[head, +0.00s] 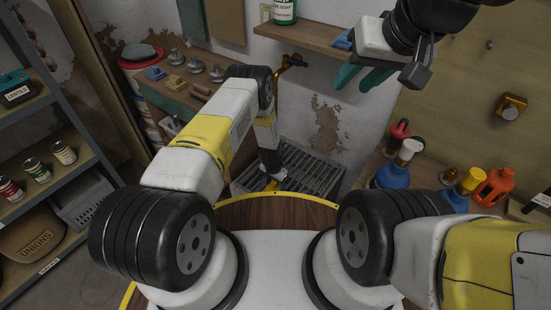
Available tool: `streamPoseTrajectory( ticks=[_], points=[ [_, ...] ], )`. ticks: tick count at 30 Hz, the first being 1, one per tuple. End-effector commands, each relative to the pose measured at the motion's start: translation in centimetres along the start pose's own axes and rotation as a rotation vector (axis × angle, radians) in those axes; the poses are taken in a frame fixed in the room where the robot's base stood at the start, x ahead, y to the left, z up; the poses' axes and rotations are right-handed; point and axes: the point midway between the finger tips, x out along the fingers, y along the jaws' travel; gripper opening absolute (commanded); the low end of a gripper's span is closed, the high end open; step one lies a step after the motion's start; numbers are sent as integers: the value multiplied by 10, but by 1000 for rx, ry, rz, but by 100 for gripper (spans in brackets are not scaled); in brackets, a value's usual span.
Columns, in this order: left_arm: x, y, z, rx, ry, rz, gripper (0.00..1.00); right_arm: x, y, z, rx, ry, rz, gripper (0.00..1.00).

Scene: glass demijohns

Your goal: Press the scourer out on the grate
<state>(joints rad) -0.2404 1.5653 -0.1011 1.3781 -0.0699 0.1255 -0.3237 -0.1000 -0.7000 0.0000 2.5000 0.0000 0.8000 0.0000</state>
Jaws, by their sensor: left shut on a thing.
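My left gripper (271,178) points down over the slatted metal grate (318,172), near its left front part. It is shut on a small yellow and blue thing (275,185), seemingly the scourer. My arm and the gripper hide most of it, and I cannot tell whether it touches the slats. My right gripper (360,78) is raised at the upper right, in front of the wall below the shelf. Its two teal fingers are apart, with nothing visible between them.
A brass tap (290,61) is on the wall behind the grate. A wooden shelf (300,38) with a green bottle (284,11) is above. Blue bottles (392,176) and an orange jug (495,187) stand at right. Brushes and sponges (175,83) lie on the left ledge.

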Motion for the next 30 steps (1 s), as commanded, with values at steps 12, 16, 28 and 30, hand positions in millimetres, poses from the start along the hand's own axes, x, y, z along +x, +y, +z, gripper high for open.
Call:
streamPoseTrajectory(
  ticks=[12,16,28,30],
  points=[
    [5,0,0,0,0,0,24,0,0,0,0,0,0,36],
    [7,0,0,0,1,0,24,0,0,0,0,0,0,36],
    [11,0,1,0,0,0,24,0,0,0,0,0,0,36],
    [11,0,1,0,0,0,24,0,0,0,0,0,0,36]
  ],
)
